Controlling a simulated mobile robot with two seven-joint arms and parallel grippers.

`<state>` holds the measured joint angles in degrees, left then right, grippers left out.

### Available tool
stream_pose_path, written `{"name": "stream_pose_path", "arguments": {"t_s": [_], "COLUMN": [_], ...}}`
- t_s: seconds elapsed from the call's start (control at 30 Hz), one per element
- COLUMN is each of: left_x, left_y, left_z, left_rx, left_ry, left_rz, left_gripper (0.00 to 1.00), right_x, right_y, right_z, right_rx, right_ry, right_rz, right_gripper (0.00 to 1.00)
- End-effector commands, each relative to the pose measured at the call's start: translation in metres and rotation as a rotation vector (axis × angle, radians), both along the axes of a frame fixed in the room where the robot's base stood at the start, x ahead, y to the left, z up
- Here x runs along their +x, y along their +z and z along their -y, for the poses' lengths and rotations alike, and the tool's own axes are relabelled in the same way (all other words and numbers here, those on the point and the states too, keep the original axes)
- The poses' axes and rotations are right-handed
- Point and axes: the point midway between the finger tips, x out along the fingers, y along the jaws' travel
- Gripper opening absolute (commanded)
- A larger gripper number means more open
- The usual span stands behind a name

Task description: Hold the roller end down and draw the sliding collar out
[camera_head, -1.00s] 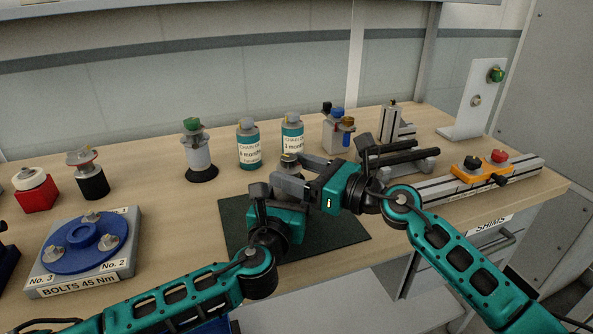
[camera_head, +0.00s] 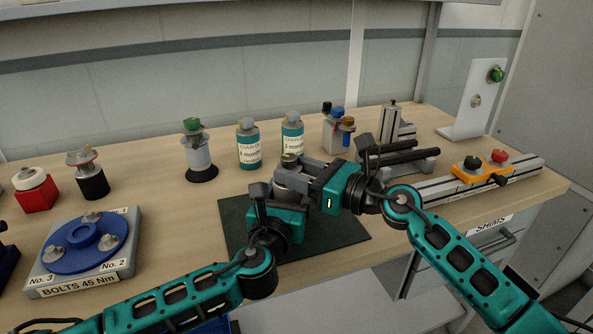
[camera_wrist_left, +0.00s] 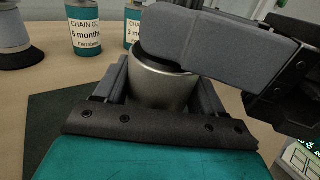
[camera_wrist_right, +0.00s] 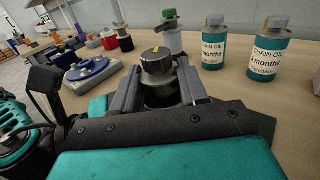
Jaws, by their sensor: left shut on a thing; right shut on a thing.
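A bare metal cylinder, the roller end (camera_head: 291,182), stands upright over the dark green mat (camera_head: 345,232). My left gripper (camera_head: 280,190) is shut on it low down; the cylinder (camera_wrist_left: 160,88) shows between the fingers in the left wrist view. My right gripper (camera_head: 293,168) is shut around the upper part, just above the left one. The lower end is hidden.
Two chain oil bottles (camera_head: 249,148) and a green-topped post (camera_head: 198,158) stand behind. A blue bolt plate (camera_head: 83,247) lies left. A metal rail (camera_head: 455,188) with an orange switch box (camera_head: 482,171) lies right. The mat's right part is clear.

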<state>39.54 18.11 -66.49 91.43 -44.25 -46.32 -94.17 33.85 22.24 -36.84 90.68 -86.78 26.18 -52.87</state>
Motion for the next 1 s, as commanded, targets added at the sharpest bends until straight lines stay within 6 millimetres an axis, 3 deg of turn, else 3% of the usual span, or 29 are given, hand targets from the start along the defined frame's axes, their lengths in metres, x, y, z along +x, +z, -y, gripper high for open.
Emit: {"name": "stream_pose_path", "arguments": {"t_s": [0.13,0.43,0.77,0.8,1.0], "left_x": [0.001,0.001,0.0,0.0,0.0], "left_y": [0.001,-0.001,-0.002,-0.002,-0.002], "left_z": [-0.001,-0.001,-0.001,-0.001,-0.001], "left_rx": [0.0,0.003,0.002,0.002,0.001], "left_ry": [0.002,0.003,0.003,0.003,0.003], "left_rz": [0.002,0.0,-0.005,-0.005,-0.005], "left_gripper": [0.02,0.02,0.02,0.02,0.02], "right_x": [0.001,0.0,0.0,0.0,0.0], "right_y": [0.009,0.051,0.055,0.055,0.052], "right_z": [0.0,0.0,0.0,0.0,0.0], "right_rx": [-0.001,0.003,0.008,0.009,0.005], "right_ry": [0.001,0.0,-0.001,-0.001,-0.001], "right_rz": [0.004,0.009,0.01,0.01,0.005], "right_gripper": [0.0,0.0,0.0,0.46,0.65]}}
